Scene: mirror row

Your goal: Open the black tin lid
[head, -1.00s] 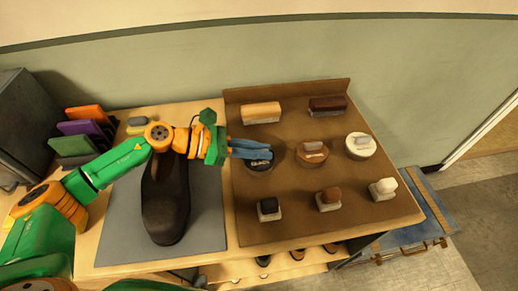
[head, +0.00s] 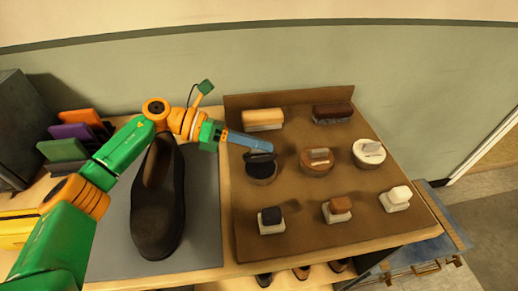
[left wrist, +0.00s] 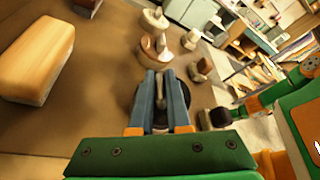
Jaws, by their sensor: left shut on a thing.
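The black tin (head: 262,174) is the left one of three round tins in the middle row of the brown board. Its dark top carries a raised bar (head: 260,157). My left gripper (head: 268,148) comes in from the upper left with its blue fingers at this bar. In the left wrist view the fingers (left wrist: 160,92) are closed on a thin upright piece, with the dark round tin (left wrist: 183,99) partly hidden behind them. The lid appears to sit on the tin; I cannot tell whether it has turned or lifted.
The brown tin (head: 317,167) and the white tin (head: 369,153) stand to the right. Two brushes (head: 263,119) (head: 333,112) lie behind, and several small daubers (head: 271,220) stand in front. A dark shoe (head: 158,215) rests on a grey mat (head: 207,205) at left.

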